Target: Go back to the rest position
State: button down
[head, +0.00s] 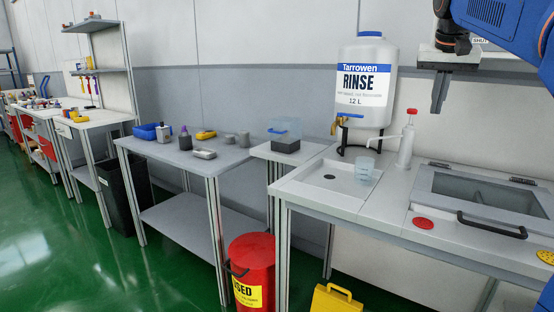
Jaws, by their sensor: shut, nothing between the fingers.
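My gripper (438,92) is in the head view at the upper right, pointing down. Its fingers are together with nothing between them. It hangs in the air to the right of the white rinse tank (366,68), apart from it, and appears above the bench with the lidded basin. My blue arm comes in from the top right corner, and most of it is out of the picture.
A basin with a glass lid (478,193) is at right. A red bin (252,268) and a yellow sign (336,299) stand on the floor. Green floor (95,265) is clear at left.

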jog(key=s+a+f+n, duration=0.1)
jog(key=s+a+f, duration=0.3)
jog(key=s+f, duration=0.6)
jog(key=s+a+f+n+y, duration=0.1)
jog(key=s+a+f, duration=0.3)
jog(key=s+f, duration=0.7)
jog(key=s+a+f+n+y, duration=0.1)
jog(key=s+a+f+n, duration=0.2)
jog(key=s+f, duration=0.8)
notch_tip(320, 180, down, 6)
jog(key=shift+s+a+r+t, duration=0.2)
jog(key=shift+a+t, duration=0.1)
jog(key=shift+a, duration=0.55)
